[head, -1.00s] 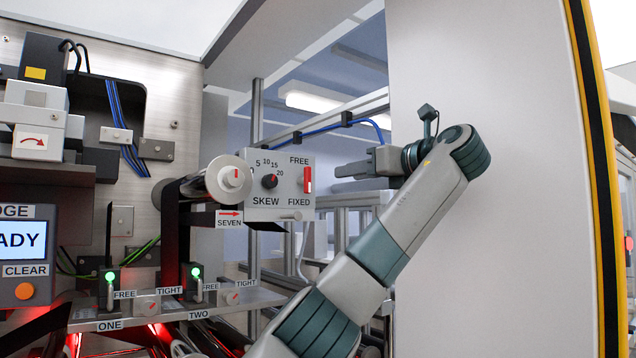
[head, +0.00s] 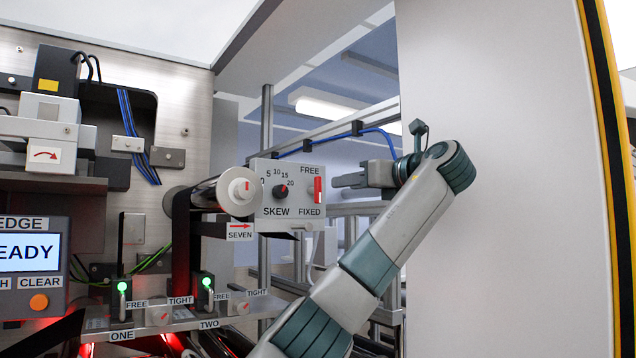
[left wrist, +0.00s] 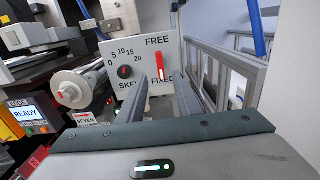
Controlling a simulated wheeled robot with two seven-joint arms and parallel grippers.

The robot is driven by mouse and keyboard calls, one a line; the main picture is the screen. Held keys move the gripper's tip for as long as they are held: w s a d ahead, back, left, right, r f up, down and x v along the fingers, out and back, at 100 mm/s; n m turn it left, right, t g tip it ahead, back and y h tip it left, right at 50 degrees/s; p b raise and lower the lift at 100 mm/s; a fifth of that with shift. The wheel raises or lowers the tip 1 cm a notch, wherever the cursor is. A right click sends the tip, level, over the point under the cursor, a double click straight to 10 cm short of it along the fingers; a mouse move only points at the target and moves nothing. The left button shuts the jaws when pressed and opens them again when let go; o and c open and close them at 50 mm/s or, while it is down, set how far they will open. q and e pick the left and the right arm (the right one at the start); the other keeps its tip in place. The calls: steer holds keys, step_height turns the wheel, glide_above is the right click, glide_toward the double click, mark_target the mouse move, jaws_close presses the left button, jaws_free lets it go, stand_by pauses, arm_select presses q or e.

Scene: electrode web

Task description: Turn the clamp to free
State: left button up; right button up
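A white control box (head: 263,188) carries a red upright lever (head: 317,190) between the labels FREE above and FIXED below. The lever also shows in the left wrist view (left wrist: 160,67). I cannot tell for sure which label it is set to. My left gripper (head: 340,181) is just right of the box, its fingers pointing at it. In the left wrist view its two fingers (left wrist: 163,95) are apart, with nothing between them, below the lever. No contact with the lever is visible. My right gripper is out of view.
A SKEW dial (head: 281,191) sits left of the lever, beside a white roller (head: 238,191). Below, a shelf holds two FREE/TIGHT knobs (head: 159,316) and green-lit toggles (head: 122,287). Metal frame rails stand behind the gripper; a pale wall panel (head: 500,230) is on the right.

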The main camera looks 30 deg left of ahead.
mark_target(320, 187)
arm_select(q)
steer(key=p+x, duration=0.6)
steer(key=x, duration=0.6)
steer(key=shift+w+a+r, duration=0.1)
steer(key=shift+a, duration=0.05)
steer(key=shift+w+a+p, duration=0.2)
steer(key=shift+a+p, duration=0.1)
jaws_close()
